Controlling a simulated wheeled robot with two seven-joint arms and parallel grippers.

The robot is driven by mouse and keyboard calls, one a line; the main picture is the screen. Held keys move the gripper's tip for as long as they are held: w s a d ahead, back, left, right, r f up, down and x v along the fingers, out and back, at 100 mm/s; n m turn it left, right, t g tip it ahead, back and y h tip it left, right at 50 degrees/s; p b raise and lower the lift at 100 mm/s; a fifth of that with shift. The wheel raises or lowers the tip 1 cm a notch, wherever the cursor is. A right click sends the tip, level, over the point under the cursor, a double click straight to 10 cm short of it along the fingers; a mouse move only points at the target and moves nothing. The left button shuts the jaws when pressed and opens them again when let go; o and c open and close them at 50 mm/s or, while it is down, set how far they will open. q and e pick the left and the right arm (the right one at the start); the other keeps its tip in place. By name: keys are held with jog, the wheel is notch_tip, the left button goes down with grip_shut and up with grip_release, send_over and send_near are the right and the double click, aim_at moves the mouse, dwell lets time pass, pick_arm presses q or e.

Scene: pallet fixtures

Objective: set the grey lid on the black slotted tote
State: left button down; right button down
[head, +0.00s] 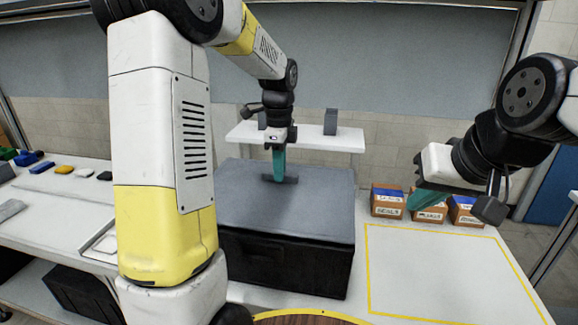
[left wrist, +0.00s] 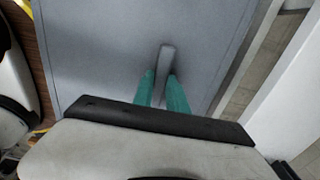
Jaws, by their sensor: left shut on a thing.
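The grey lid (head: 300,205) lies over the top of the black slotted tote (head: 290,267) in the middle of the head view. Its edges look roughly in line with the tote's walls; the far side is hard to judge. My left gripper (head: 279,178) points down with teal fingers shut on the lid's dark bar handle. In the left wrist view the lid (left wrist: 110,50) fills the middle, and the fingers (left wrist: 164,85) stand on either side of the handle (left wrist: 165,62). My right gripper (head: 425,200) hangs at the right, away from the tote; its finger gap is not clear.
Small labelled cardboard boxes (head: 387,202) stand right of the tote. A yellow-outlined area (head: 440,275) on the white table is empty. A white raised shelf (head: 312,138) is behind the tote. Small coloured items (head: 64,170) lie at the far left. My left arm hides part of the left side.

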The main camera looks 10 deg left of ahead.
pick_arm(q)
jog(key=shift+f, duration=0.75)
dwell(0.7)
jog(key=c, duration=1.3)
grip_release()
jog(key=shift+o, duration=0.2)
jog(key=shift+r, duration=0.1)
notch_tip(320, 180, up, 7)
jog(key=shift+r, duration=0.3)
